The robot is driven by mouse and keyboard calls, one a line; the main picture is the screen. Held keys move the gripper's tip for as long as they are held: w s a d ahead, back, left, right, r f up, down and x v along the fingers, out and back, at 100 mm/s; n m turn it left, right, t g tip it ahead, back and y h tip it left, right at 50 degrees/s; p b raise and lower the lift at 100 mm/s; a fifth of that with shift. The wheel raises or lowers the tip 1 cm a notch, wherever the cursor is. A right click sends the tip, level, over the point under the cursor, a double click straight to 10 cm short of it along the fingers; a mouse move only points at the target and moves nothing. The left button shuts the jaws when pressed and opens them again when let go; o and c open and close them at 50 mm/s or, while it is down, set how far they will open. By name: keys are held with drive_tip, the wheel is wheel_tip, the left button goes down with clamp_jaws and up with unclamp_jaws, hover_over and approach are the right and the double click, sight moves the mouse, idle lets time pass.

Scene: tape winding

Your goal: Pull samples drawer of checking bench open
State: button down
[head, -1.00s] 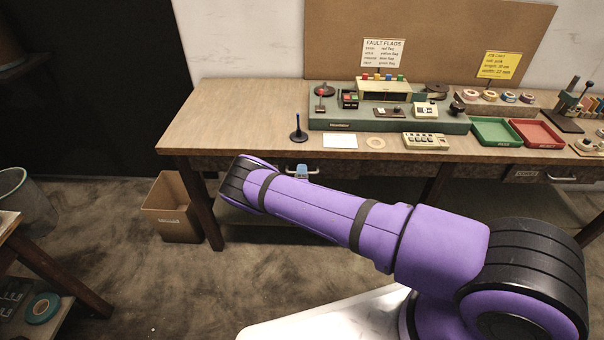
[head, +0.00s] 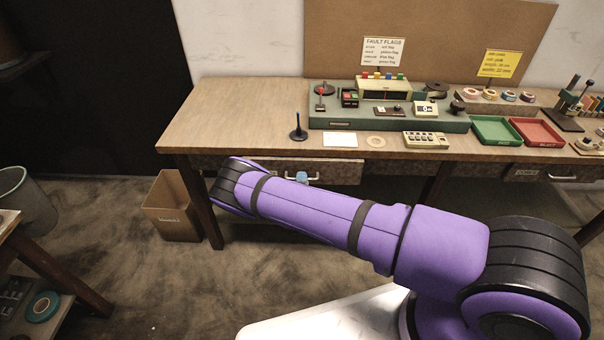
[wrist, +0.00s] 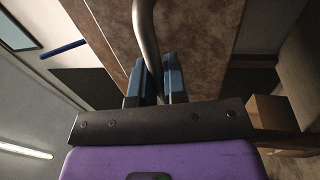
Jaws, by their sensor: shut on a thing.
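The checking bench (head: 230,118) is a long wooden table against the wall. Its left drawer (head: 338,172) has a mottled brown front and stands a little out from under the top. I can read no label on it, and my arm covers part of its left side. My gripper (head: 302,178) is at this drawer's front, mostly hidden behind my purple arm. In the wrist view, the blue fingertips (wrist: 153,82) are shut on the curved metal handle (wrist: 146,35), with the mottled drawer front (wrist: 205,35) beyond it.
A right drawer (head: 565,172) with a handle is under the bench. A cardboard box (head: 172,210) stands by the bench's left leg. On top are a green instrument base (head: 340,125), a green tray (head: 497,130), a red tray (head: 537,132) and a dark spindle (head: 298,132). Floor before the bench is open.

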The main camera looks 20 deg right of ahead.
drive_tip(key=r+v, duration=0.2)
drive_tip(key=v, duration=0.9)
drive_tip(key=r+v, duration=0.2)
drive_tip(key=v, duration=0.9)
drive_tip(key=shift+s+a, duration=0.2)
drive_tip(key=shift+s, duration=0.35)
drive_tip(key=c, duration=1.2)
unclamp_jaws()
drive_tip(key=shift+r, duration=0.1)
drive_tip(key=v, duration=1)
drive_tip(key=shift+s+a, duration=0.1)
drive_tip(key=shift+s, duration=0.25)
